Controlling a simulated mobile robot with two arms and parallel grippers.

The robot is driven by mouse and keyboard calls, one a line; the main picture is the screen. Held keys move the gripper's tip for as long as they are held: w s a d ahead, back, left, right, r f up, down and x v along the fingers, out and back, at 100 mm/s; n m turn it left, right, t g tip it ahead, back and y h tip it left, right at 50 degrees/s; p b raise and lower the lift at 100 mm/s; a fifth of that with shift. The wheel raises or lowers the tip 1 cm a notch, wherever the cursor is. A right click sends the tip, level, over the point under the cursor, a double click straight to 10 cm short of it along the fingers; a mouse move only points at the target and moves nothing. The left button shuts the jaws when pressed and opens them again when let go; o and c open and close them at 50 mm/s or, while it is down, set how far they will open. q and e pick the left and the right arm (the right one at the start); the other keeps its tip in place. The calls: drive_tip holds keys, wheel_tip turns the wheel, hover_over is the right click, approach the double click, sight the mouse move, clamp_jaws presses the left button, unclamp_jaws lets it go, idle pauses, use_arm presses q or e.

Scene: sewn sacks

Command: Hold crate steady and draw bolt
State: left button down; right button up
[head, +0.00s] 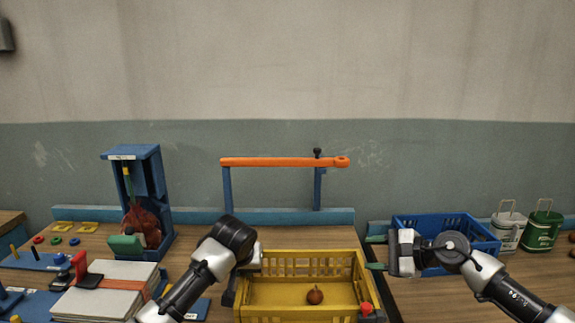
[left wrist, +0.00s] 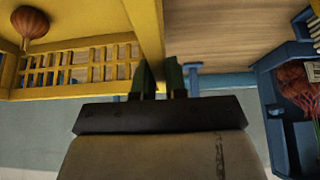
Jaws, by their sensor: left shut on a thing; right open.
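The yellow crate (head: 300,258) stands on the table in the middle of the head view, with one round reddish-brown thing (head: 315,295) inside. A red knob (head: 365,308) shows at its front right corner; I cannot tell whether it is the bolt. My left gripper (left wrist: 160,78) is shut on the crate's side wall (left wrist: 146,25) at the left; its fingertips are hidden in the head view. My right gripper (head: 376,253) is open and empty, its green fingertips pointing left near the crate's right side, apart from the red knob.
An orange bar (head: 280,162) on blue posts, with a black knob (head: 317,152), stands behind the crate. A blue crate (head: 460,222) and two tins (head: 525,229) are at right.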

sight(365, 306)
drive_tip(key=s+a+r+n+g+h, duration=0.35)
drive_tip(key=s+a+n+g, duration=0.25)
drive_tip(key=n, duration=0.4)
drive_tip(key=s+d+r+n+g+h, duration=0.1)
drive_tip(key=s+d+r+n+h, duration=0.15)
drive_tip(key=s+n+h, duration=0.4)
drive_tip(key=shift+m+h, duration=0.7)
drive_tip(key=shift+m, duration=0.15)
drive_tip(key=w+f, duration=0.1)
drive_tip(key=f, duration=0.5)
drive_tip(key=w+f, duration=0.1)
drive_tip(key=f, duration=0.2)
drive_tip(key=shift+w+a+f, duration=0.1)
drive_tip(key=shift+w+a, duration=0.05)
drive_tip(key=shift+w, duration=0.15)
drive_tip(key=c, duration=0.8)
drive_tip(key=shift+a, duration=0.2)
drive_tip(key=shift+c, duration=0.2)
drive_tip(key=shift+a, duration=1.5)
